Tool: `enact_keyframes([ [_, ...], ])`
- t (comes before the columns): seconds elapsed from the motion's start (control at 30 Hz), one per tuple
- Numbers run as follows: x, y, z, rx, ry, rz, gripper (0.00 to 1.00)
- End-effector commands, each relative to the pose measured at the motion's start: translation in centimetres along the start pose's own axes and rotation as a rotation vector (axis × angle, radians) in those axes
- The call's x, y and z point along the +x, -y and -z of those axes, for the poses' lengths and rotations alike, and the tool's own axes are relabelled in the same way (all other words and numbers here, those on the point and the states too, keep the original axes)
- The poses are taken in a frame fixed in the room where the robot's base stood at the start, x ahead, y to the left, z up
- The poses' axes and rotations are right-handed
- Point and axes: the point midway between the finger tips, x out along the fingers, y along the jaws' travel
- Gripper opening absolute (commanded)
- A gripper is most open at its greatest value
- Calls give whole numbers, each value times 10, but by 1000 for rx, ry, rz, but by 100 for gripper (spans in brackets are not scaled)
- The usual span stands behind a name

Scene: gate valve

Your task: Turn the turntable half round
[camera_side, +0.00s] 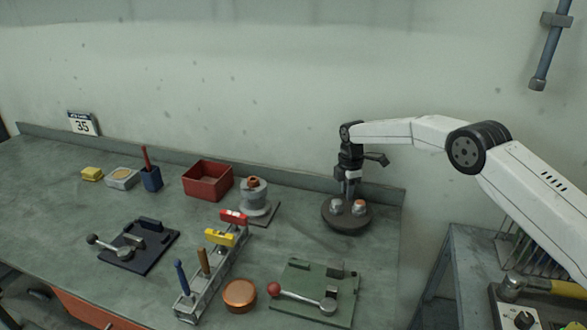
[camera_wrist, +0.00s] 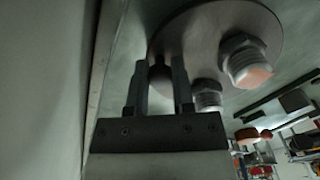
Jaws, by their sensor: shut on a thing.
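The turntable (camera_side: 345,225) is a dark round disc at the back right of the bench. Two metal hex fittings stand on it, a grey one (camera_side: 336,207) and one with an orange top (camera_side: 359,207). In the wrist view the turntable (camera_wrist: 205,30) fills the upper middle, with the grey fitting (camera_wrist: 207,97) and the orange-ended fitting (camera_wrist: 245,62) right of the fingers. My gripper (camera_side: 350,194) points down over the disc's far side. In the wrist view my gripper (camera_wrist: 160,78) is shut on a small dark peg (camera_wrist: 158,64) near the disc's edge, partly hidden by the fingers.
A grey flanged valve (camera_side: 254,195) and a red bin (camera_side: 208,180) stand left of the turntable. A green plate with a red-knobbed lever (camera_side: 315,290) lies in front. A rack with tools (camera_side: 213,275) and an orange round tin (camera_side: 240,294) are front left. The wall is close behind.

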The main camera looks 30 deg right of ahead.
Motion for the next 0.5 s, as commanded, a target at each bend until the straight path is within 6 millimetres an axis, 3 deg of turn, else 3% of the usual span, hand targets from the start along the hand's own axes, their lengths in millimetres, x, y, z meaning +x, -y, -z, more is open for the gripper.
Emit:
enact_keyframes([
  [0.03,-1,0,1,0,0,-2,36],
  [0.13,-1,0,1,0,0,-2,65],
  [0.5,-2,0,0,1,0,-1,65],
])
